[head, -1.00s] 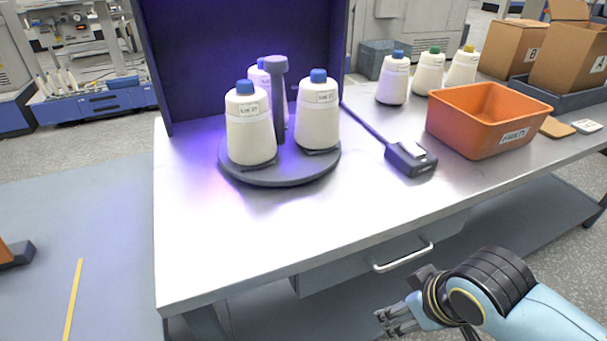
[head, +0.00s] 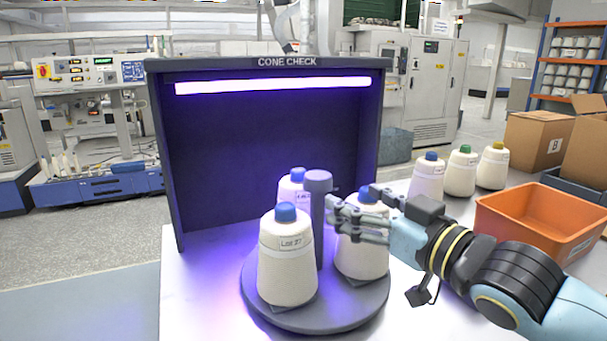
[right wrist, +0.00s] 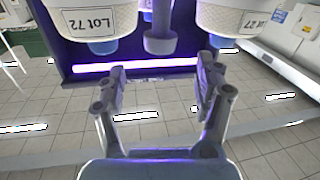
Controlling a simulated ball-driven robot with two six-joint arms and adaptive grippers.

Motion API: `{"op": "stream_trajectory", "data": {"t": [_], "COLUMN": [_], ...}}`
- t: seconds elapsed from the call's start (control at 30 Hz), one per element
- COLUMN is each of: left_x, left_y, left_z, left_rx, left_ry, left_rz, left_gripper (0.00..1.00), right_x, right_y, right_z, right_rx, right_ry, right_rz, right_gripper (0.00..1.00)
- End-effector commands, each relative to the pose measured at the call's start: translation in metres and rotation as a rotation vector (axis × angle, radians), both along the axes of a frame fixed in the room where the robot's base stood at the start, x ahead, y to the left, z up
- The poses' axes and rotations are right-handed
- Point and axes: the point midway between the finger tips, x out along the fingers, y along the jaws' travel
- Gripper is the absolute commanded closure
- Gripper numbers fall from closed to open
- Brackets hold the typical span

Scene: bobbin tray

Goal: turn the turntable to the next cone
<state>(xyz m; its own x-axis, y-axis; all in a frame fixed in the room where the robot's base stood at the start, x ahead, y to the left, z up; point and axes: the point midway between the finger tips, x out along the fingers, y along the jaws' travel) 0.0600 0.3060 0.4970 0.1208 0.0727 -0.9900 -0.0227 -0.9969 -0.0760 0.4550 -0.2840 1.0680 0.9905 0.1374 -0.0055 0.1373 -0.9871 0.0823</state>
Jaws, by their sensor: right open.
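The round grey turntable (head: 262,312) stands on the bench before the dark booth. It carries white cones with blue caps: a front left cone (head: 287,265) labelled Lot 27, a right cone (head: 358,258) and a back cone (head: 289,188). A grey post with a knob (head: 318,182) rises from its centre. My right gripper (head: 352,210) is open over the right cone, its fingers pointing at the post and partly hiding that cone. In the right wrist view the post knob (right wrist: 160,45) lies between the open fingers (right wrist: 162,78), a little beyond them; contact is unclear. My left gripper is out of view.
The booth (head: 265,150) with a lit purple tube stands behind the turntable. An orange bin (head: 535,225) is on the right of the bench. Several capped cones, such as the green-capped one (head: 461,173), and cardboard boxes (head: 535,140) stand behind it.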

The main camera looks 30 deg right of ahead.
Motion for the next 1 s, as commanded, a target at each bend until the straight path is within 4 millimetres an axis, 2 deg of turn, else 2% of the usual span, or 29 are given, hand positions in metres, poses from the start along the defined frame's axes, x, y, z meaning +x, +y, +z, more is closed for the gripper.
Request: {"op": "stream_trajectory", "data": {"t": [0.17, 0.27, 0.37, 0.47, 0.63, 0.77, 1.0], "left_x": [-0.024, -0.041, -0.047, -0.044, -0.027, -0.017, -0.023], "left_y": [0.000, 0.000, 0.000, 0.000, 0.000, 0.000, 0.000], "left_z": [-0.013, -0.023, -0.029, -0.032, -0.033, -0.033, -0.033], "left_rx": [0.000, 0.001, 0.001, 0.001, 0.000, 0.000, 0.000], "left_ry": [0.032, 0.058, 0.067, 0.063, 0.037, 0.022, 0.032], "left_rz": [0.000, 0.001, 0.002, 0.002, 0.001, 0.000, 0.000], "left_gripper": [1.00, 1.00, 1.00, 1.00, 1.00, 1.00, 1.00], "right_x": [0.015, 0.031, 0.053, 0.073, 0.097, 0.105, 0.107], "right_y": [0.001, 0.004, 0.007, 0.010, 0.013, 0.015, 0.015], "right_z": [-0.001, -0.002, -0.001, -0.001, 0.000, 0.000, 0.000], "right_rx": [0.002, 0.005, 0.006, 0.005, 0.002, 0.001, 0.000], "right_ry": [-0.010, -0.008, -0.008, -0.005, -0.004, -0.004, -0.003], "right_rz": [-0.002, 0.002, 0.000, -0.001, 0.000, 0.001, 0.001], "right_gripper": [0.30, 0.30, 0.30, 0.30, 0.30, 0.30, 0.30]}}
